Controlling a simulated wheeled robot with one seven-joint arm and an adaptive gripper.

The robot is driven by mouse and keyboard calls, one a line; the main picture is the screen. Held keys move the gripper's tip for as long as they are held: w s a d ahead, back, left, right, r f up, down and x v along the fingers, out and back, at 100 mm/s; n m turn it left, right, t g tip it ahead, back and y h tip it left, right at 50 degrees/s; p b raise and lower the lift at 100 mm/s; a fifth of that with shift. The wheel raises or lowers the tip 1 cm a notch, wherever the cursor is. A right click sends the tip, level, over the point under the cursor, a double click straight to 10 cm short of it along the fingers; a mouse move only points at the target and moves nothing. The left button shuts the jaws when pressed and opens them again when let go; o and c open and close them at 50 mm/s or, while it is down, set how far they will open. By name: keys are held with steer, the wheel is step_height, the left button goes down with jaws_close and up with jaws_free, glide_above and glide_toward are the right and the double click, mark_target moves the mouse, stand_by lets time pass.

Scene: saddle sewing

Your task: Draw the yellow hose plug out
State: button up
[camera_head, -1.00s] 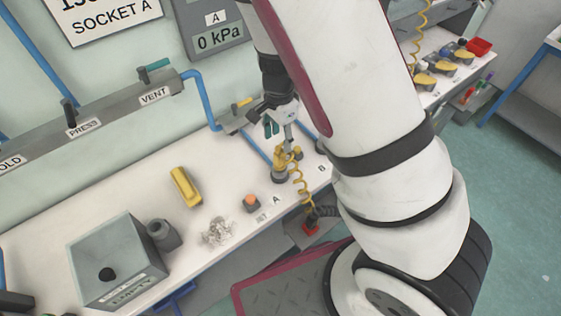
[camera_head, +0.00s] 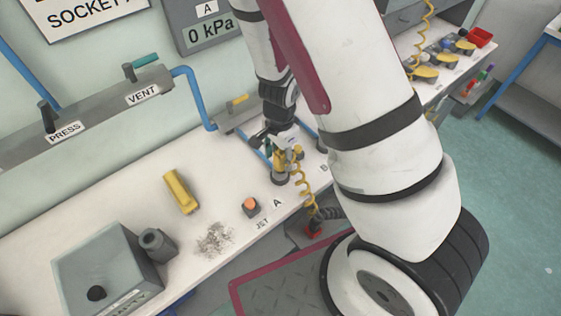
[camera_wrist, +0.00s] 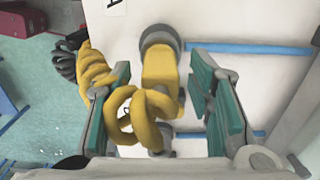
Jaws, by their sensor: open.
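The yellow hose plug (camera_wrist: 159,72) sits in a dark round socket (camera_wrist: 160,38) on the white bench, beside the label A. Its coiled yellow hose (camera_wrist: 95,72) hangs over the bench edge. In the head view the plug (camera_head: 281,160) is partly hidden by my gripper (camera_head: 284,147), which is above it. In the wrist view my gripper (camera_wrist: 162,108) is open, with a teal-padded finger on each side of the plug and a gap to the right finger. A loop of the hose lies close to the left finger; whether they touch I cannot tell.
An orange-topped button (camera_head: 251,206) stands by the JET label, with a yellow block (camera_head: 181,191) farther left. A grey box (camera_head: 110,265) stands at the bench's left front. Blue pipes (camera_head: 194,97) run along the wall and bench. The gauge (camera_head: 212,32) reads 0 kPa.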

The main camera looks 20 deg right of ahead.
jaws_close()
steer(key=shift+r, duration=0.25)
steer(key=shift+r, duration=0.35)
steer(key=shift+r+p, duration=1.05)
steer(key=shift+r, duration=0.8)
steer(key=shift+s+r+p, duration=0.1)
steer(key=shift+r+p, duration=0.3)
steer(key=shift+r, duration=1.55)
